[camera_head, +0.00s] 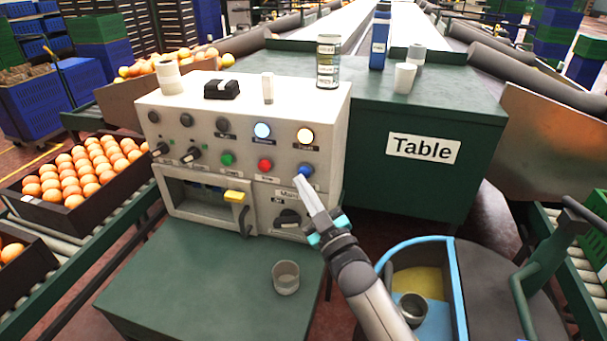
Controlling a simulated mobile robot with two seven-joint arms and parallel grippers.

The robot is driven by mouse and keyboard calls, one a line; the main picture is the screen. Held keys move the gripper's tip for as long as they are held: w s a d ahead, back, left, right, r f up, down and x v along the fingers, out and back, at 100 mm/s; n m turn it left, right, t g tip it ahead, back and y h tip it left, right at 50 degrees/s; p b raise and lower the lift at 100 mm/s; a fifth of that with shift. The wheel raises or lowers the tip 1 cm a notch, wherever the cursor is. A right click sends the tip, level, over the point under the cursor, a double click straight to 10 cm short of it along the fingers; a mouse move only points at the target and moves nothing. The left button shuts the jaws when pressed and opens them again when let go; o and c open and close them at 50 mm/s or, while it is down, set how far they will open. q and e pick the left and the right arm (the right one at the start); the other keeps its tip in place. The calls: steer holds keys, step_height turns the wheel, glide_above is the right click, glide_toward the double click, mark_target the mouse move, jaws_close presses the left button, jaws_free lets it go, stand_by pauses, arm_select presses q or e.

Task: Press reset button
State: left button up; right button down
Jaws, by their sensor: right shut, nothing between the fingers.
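The control box (245,131) stands behind the low green table, its front panel facing me. A blue button (306,170) sits at the right end of its lower button row, beside a red button (265,165) and a green button (227,158). Their small labels are too blurred to read. My right gripper (301,181) is shut and empty. Its fingertips are just below the blue button, very close to it; I cannot tell whether they touch. My left gripper is not in view.
A grey cup (286,278) stands on the low green table (190,290). A tape roll (168,75), a jar (328,62) and a white cup (404,78) stand on top surfaces.

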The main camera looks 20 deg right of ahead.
steer(key=shift+w+d, duration=0.35)
steer(key=shift+w, duration=0.1)
stand_by(0.9)
steer(key=shift+s+a, duration=0.1)
steer(key=shift+s+a+p, duration=0.35)
steer(key=shift+s+a, duration=0.1)
steer(key=shift+s, duration=0.25)
steer(key=s+a, duration=0.1)
steer(key=s+a+p, duration=0.1)
steer(key=s+p, duration=0.1)
steer(key=s, duration=0.1)
steer(key=shift+s+a, duration=0.1)
steer(key=shift+a, duration=0.3)
stand_by(0.6)
